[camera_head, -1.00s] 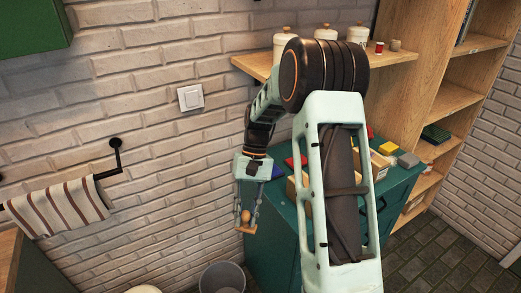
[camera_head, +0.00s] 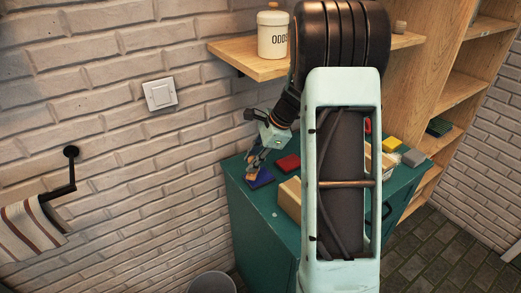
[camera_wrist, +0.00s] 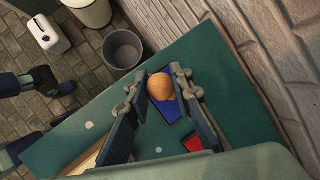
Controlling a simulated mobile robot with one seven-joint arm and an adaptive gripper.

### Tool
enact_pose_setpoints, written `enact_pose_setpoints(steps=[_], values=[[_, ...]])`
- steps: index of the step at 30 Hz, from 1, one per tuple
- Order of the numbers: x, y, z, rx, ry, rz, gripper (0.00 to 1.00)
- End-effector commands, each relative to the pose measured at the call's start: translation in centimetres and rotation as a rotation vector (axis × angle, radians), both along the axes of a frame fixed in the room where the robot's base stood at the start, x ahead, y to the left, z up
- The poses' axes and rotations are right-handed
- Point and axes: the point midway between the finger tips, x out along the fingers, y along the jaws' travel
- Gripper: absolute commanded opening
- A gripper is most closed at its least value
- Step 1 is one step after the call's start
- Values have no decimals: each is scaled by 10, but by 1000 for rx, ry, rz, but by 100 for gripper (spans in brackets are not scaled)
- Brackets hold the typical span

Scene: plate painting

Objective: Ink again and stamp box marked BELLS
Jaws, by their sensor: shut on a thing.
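My gripper (camera_head: 256,162) is shut on a wooden stamp with a round tan knob (camera_wrist: 160,87). In the head view the stamp is at or just above the blue ink pad (camera_head: 264,179), at the cabinet top's left end; I cannot tell whether they touch. The blue pad also shows beneath the knob in the wrist view (camera_wrist: 171,110). A tan box (camera_head: 289,199) stands on the cabinet top, partly hidden by my arm. No BELLS marking is readable.
A red pad (camera_head: 288,162) lies beside the blue one on the green cabinet (camera_head: 259,222). Yellow (camera_head: 391,144) and grey (camera_head: 413,157) blocks lie at the right. A shelf with a canister (camera_head: 272,35) is above. A bin (camera_head: 211,284) stands below.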

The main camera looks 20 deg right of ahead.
Motion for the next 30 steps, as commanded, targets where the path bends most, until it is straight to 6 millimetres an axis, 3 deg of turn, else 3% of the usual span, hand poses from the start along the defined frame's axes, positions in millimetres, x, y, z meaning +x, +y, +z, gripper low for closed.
enact_pose_setpoints(steps=[9,22,30], values=[[10,-20,4,1,-2,-183,5],[10,-20,-24,1,-1,-188,5],[10,-20,-26,1,0,-187,5]])
